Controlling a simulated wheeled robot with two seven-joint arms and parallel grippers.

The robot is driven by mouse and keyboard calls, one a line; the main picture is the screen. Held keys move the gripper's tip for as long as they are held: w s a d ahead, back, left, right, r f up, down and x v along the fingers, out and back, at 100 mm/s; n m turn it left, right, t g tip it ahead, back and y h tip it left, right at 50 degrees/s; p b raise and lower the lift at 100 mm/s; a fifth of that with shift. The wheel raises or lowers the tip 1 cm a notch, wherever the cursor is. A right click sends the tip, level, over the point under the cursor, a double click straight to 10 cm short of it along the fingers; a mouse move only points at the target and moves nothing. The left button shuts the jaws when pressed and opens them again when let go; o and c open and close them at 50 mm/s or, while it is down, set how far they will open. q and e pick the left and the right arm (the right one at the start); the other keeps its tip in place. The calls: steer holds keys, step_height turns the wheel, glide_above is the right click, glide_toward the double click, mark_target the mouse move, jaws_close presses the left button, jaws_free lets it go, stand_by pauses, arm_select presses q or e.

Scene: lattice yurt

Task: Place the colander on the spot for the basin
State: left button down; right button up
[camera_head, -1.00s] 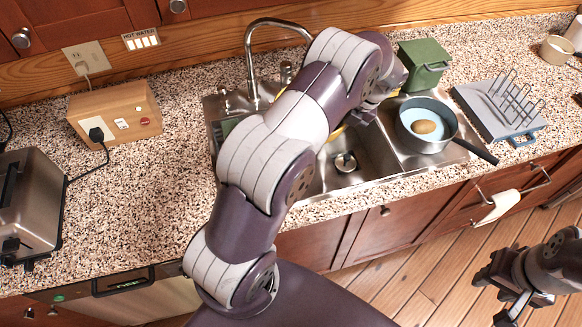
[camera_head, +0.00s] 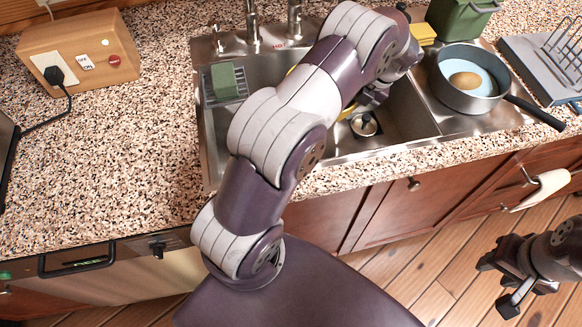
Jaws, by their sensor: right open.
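I cannot make out a colander for certain. Yellow edges of something in the sink (camera_head: 408,117) show on both sides of my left arm, at its right side by a yellow rim (camera_head: 347,112); the arm hides the rest, so I cannot tell whether it is the colander or a basin. My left gripper (camera_head: 368,98) is over the sink, mostly hidden behind its own wrist, and its jaws are unclear. My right gripper (camera_head: 497,285) is open and empty at the lower right, above the wooden floor, away from the counter.
A grey pan (camera_head: 450,93) with a brown item stands on the drainboard, its handle toward the counter edge. Yellow sponges (camera_head: 423,34), a green bin (camera_head: 460,20) and a dish rack (camera_head: 545,75) are nearby. A wooden switch box (camera_head: 85,50) stands left; the counter (camera_head: 130,150) before it is clear.

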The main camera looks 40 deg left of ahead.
arm_select(q)
steer(key=shift+s+f, duration=0.35)
steer(key=shift+f, duration=0.2)
steer(key=s+f, duration=0.2)
steer(key=s, duration=0.1)
steer(key=s+a+f+p, duration=0.1)
steer(key=s+f, duration=0.1)
steer(key=s, duration=0.2)
steer(key=s+f, duration=0.2)
steer(key=s, duration=0.2)
steer(key=shift+a+f, duration=0.15)
step_height(320, 180, down, 4)
steer(key=shift+s+f, duration=0.1)
arm_select(e)
steer(key=shift+s+d+r, duration=0.1)
steer(key=shift+s+r, duration=0.1)
steer(key=shift+r, duration=0.05)
steer(key=shift+f, duration=0.1)
arm_select(q)
steer(key=c, duration=1.2)
jaws_free()
